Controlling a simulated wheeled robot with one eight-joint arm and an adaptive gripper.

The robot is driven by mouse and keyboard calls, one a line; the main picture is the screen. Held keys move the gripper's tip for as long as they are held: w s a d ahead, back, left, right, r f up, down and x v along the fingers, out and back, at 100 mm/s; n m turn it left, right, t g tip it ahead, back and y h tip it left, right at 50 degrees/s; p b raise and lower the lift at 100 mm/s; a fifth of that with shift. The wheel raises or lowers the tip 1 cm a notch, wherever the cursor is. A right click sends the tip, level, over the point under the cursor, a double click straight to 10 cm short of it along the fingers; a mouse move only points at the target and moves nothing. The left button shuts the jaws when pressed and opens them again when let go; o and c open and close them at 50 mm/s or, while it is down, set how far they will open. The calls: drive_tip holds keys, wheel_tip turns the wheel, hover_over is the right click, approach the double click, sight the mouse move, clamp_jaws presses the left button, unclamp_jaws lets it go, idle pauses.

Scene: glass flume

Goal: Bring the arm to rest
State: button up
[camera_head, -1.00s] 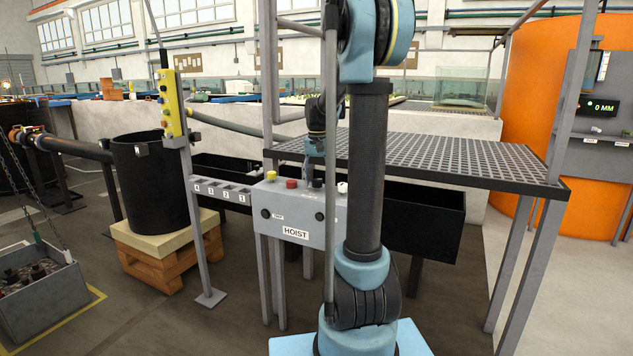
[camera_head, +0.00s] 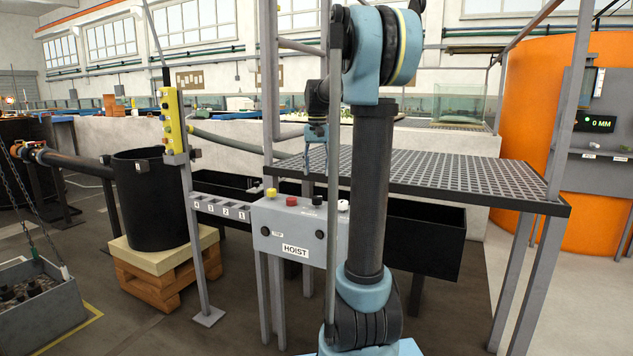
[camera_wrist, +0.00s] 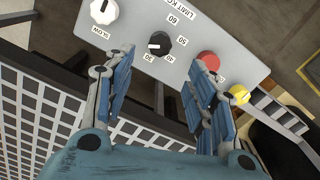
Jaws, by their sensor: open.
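My gripper (camera_head: 316,160) hangs from my arm above the back of the grey hoist box (camera_head: 288,242), its fingers pointing down. In the wrist view my gripper (camera_wrist: 160,80) is open, with nothing between its two blue-padded fingers. The box's top shows beyond the fingertips, with a white knob (camera_wrist: 103,11), a black knob (camera_wrist: 159,43), a red button (camera_wrist: 209,61) and a yellow button (camera_wrist: 239,94). One fingertip overlaps the red button in the picture; I cannot tell contact there, but the head view shows the fingers apart from the buttons.
A grated platform (camera_head: 455,175) lies right of my gripper, with a black trough (camera_head: 425,240) below. A yellow pendant (camera_head: 174,120) and black barrel (camera_head: 150,205) stand left. Floor space is open at the right.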

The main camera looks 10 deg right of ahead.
drive_tip(key=shift+r, duration=0.55)
drive_tip(key=s+f+n, duration=0.1)
drive_tip(key=s+f, duration=0.7)
drive_tip(key=s, duration=0.3)
drive_tip(key=s+f+n+t, duration=0.1)
drive_tip(key=s+f, duration=0.7)
drive_tip(key=s, duration=0.4)
drive_tip(key=s+f+n+t, duration=0.1)
drive_tip(key=s+f, duration=0.7)
drive_tip(key=s, duration=0.4)
drive_tip(key=shift+a+f+n, duration=0.15)
drive_tip(key=shift+f+n, duration=0.05)
drive_tip(key=shift+n, duration=0.1)
drive_tip(key=c, duration=0.4)
drive_tip(key=shift+a, duration=0.15)
